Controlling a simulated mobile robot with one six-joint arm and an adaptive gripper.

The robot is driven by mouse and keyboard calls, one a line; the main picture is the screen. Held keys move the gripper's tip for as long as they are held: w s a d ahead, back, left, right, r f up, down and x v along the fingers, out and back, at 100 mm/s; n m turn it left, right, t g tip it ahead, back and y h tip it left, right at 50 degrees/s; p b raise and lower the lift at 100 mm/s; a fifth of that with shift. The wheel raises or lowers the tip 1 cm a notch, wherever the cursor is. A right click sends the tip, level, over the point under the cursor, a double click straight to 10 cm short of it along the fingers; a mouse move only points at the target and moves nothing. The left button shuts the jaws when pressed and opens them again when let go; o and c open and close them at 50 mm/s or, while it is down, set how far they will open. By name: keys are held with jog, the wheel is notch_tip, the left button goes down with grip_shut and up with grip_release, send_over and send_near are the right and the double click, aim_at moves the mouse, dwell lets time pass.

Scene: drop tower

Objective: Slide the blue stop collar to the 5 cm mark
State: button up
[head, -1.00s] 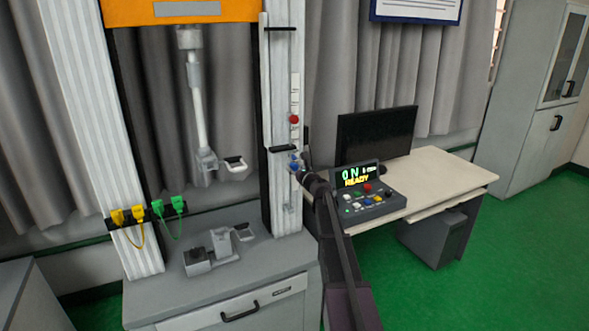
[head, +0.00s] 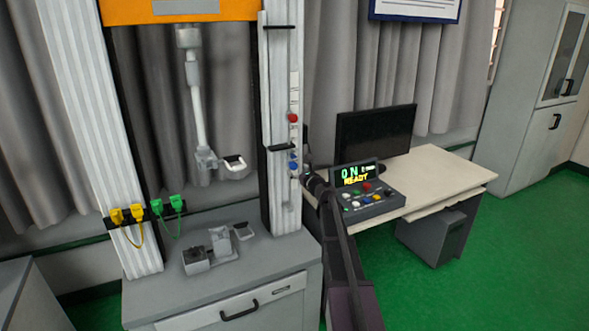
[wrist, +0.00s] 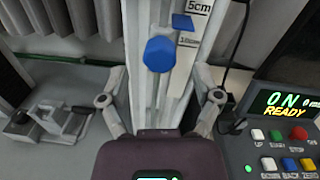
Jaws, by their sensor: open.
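The blue stop collar (head: 293,165) is on the right column of the tower, below a red one. In the wrist view its round blue knob (wrist: 159,54) faces me, with a flat blue pointer (wrist: 182,22) up and to its right, against the scale. The "5cm" label (wrist: 200,6) is at the top edge, just above the pointer; the label below it is hard to read. My gripper (wrist: 161,88) is open and empty, fingers spread either side, with the knob ahead and apart from them. In the head view my gripper (head: 306,180) is just right of the column.
The red stop collar (head: 293,118) is higher on the same column. A control box (head: 370,200) reading "ON READY" stands close on the right, on a desk (head: 440,170). A grey fixture (head: 212,250) is on the tower base. Green floor is clear at right.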

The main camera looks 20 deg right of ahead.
jog(key=s, duration=0.8)
jog(key=shift+s+d, duration=0.3)
jog(key=shift+d, duration=0.1)
jog(key=s+a+f+n+g+y+p, duration=0.1)
jog(key=s+a+f+n+g+y, duration=0.3)
jog(key=a+n, duration=0.7)
jog(key=s+a+f+n+g+y+p, duration=0.1)
jog(key=s+a+f+n+g, duration=0.6)
jog(key=a, duration=0.6)
jog(key=s+a+f+n+g+h+p, duration=0.1)
jog(key=s+a+n+g+h, duration=0.1)
jog(key=s+n, duration=0.5)
jog(key=s+a+f+n+g+h+p, duration=0.1)
jog(key=s+n+g+h, duration=0.3)
jog(key=s+n, duration=0.4)
jog(key=s+a+f+g, duration=0.1)
jog(key=s, duration=0.2)
jog(key=shift+s+f+h, duration=0.2)
jog(key=shift+s+h, duration=0.05)
jog(key=shift+h, duration=0.05)
